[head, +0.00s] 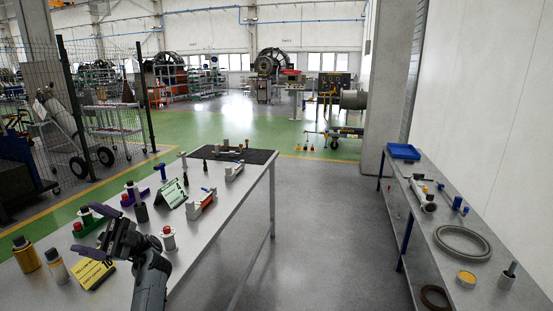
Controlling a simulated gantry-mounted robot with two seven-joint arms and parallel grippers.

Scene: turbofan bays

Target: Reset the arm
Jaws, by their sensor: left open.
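My left gripper (92,231) is at the lower left of the head view, over the near part of the long light table (232,215). Its jaws are open and point left, with no object visible between them. My left arm comes up from the bottom edge. My right gripper is not in view. Near the left gripper are a yellow sign (92,275), a green base (88,229) with a dark and red part, and a white and red cylinder (168,239). The gripper hides part of the table around it.
A green sign (172,194), purple holders (133,193) and a black mat (243,155) are further along the table. A right-hand bench (425,245) holds a blue tray (403,151) and a grey ring (462,243). The floor between is clear.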

